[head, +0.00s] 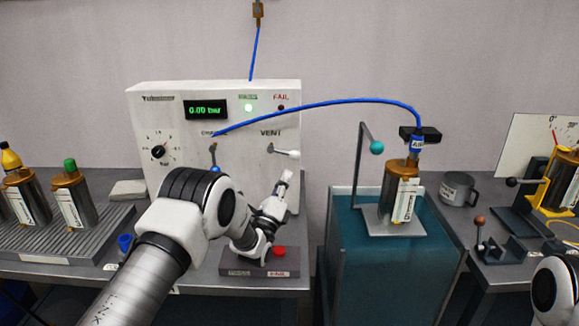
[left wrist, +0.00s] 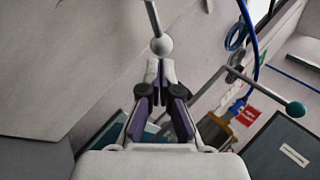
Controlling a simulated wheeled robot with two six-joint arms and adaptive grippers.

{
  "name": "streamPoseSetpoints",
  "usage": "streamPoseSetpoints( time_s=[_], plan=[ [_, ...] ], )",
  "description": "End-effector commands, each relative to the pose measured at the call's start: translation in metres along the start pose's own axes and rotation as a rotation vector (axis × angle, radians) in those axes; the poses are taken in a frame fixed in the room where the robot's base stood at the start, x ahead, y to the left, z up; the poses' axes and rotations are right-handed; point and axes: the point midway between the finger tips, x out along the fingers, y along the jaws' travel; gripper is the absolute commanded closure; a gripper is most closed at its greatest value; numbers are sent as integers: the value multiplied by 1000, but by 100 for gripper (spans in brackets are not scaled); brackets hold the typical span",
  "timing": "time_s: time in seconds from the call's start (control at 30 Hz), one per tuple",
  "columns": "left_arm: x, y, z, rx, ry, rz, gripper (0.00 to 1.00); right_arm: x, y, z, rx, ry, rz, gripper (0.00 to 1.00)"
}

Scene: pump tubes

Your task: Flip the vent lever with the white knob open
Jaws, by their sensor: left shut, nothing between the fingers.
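The vent lever (head: 283,152) sits under the VENT label on the white panel and points right, slightly downward, ending in a white knob (head: 295,155). In the left wrist view the white knob (left wrist: 162,46) is just beyond my fingertips, on a thin grey rod. My left gripper (head: 287,175) is just below the knob in the head view, shut and empty. The left wrist view shows its fingers (left wrist: 160,68) together, close to the knob; whether they touch it I cannot tell. My right gripper is out of view; only part of my right arm shows at the lower right.
The white panel (head: 170,110) reads 0.00 bar with a green light lit. The charge lever (head: 214,160) with a blue knob is left of the vent lever. A blue hose (head: 330,101) arches right to a canister (head: 399,190) above a teal tank (head: 385,265). A teal-knobbed rod (head: 376,147) stands beside it.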

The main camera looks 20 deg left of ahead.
Motion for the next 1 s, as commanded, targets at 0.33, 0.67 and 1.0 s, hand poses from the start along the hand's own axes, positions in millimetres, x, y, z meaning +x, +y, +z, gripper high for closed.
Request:
streamPoseSetpoints(
  time_s=[0.33, 0.67, 1.0],
  plan=[
    [38, 0, -1, -1, 1, 1, 100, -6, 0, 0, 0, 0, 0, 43],
    [38, 1, -2, -14, -8, -1, 100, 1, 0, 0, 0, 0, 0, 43],
    [47, -13, -1, -225, -158, -1, 100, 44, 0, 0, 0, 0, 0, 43]
  ],
)
